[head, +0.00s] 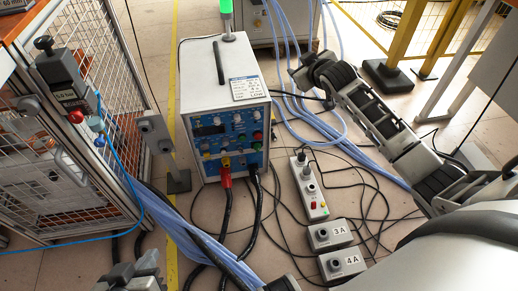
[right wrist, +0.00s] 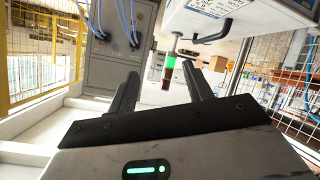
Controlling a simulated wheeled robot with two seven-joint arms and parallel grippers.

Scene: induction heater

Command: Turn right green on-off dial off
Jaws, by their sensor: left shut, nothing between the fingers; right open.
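The white induction heater box (head: 215,75) stands on the floor in the middle of the head view, its blue control panel (head: 228,130) facing me. A small green dial (head: 257,136) sits near the panel's right edge, above a red knob; its turn position is too small to tell. My right gripper (head: 299,78) is to the right of the heater, apart from the panel. My left gripper (head: 136,272) is shut and empty at the bottom left.
Thick red and black cables (head: 225,200) run from the heater's front. A white power strip (head: 310,190) and boxes marked 3A (head: 330,235) and 4A (head: 342,262) lie to the right among loose wires. A wire cage (head: 60,150) stands left. Blue hoses (head: 320,130) cross the floor.

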